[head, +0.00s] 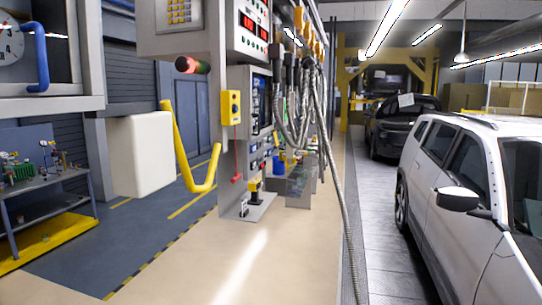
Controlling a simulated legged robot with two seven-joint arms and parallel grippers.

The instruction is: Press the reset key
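I cannot pick out a key marked reset; any lettering is too small to read. A keypad with yellowish keys (179,12) is on the grey cabinet at the top, cut by the frame's upper edge. A yellow box with dark round buttons (231,107) is mounted on the post below it. A panel with red digital displays (254,17) faces right. Neither of my grippers shows in the head view.
Silver hoses (323,120) hang beside the station. A yellow bent rail (188,155) stands left of the post. A workbench (45,175) is at far left. A white car (470,180) and a dark car (398,125) are at right. The beige floor (250,260) ahead is clear.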

